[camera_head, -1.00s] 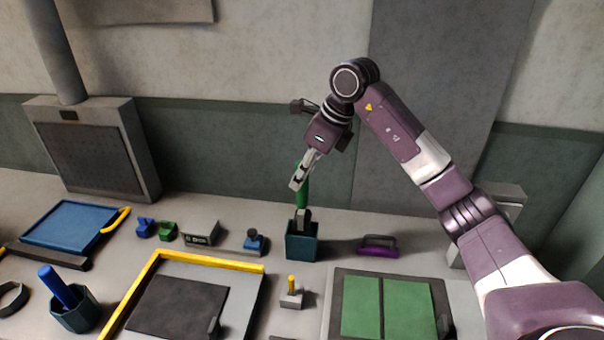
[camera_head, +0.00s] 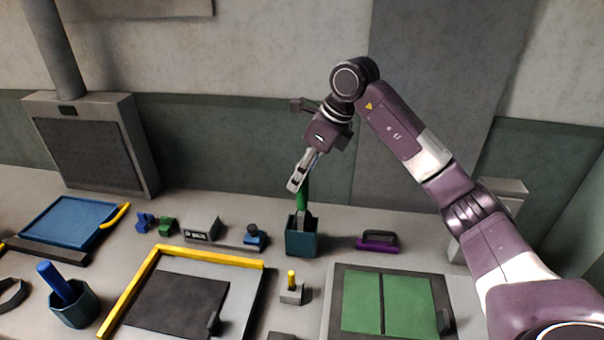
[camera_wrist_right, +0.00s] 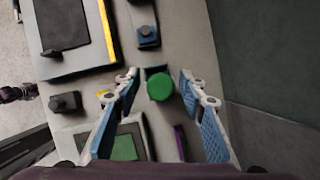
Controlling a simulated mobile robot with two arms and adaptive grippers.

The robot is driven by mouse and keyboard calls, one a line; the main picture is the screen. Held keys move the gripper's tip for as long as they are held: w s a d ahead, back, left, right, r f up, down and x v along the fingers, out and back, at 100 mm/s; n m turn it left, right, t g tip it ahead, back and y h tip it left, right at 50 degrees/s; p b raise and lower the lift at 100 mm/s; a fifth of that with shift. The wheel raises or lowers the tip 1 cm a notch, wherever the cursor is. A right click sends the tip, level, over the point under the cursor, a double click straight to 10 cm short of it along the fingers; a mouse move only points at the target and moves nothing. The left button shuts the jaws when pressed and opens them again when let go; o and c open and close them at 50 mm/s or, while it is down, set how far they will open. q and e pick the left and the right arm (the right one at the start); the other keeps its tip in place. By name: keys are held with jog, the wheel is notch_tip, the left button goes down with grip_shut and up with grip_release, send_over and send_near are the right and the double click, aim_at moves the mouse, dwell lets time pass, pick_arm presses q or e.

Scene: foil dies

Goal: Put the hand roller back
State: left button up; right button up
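The hand roller (camera_head: 303,198) has a green handle and a dark lower part. It stands upright in a small teal holder (camera_head: 301,242) at the back middle of the bench, its lower end hidden by the holder's walls. My right gripper (camera_head: 299,176) is just above the holder, at the top of the green handle. In the right wrist view, the round green handle end (camera_wrist_right: 160,87) lies between my open fingers (camera_wrist_right: 157,108), with a gap on both sides. My left gripper is not in view.
A purple-handled tool (camera_head: 378,241) lies right of the holder, and a blue-based stamp-like piece (camera_head: 256,238) stands left. In front are a yellow-edged frame (camera_head: 210,256), a small yellow-topped block (camera_head: 291,290) and a board with green panels (camera_head: 400,304). The wall rises close behind.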

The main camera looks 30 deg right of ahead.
jog(key=shift+r+p, duration=0.6)
jog(key=shift+r, duration=0.25)
jog(key=b+v, duration=0.2)
jog(key=v, duration=0.9)
jog(key=shift+s+r, duration=0.15)
jog(key=shift+r, duration=0.1)
jog(key=shift+d, duration=0.15)
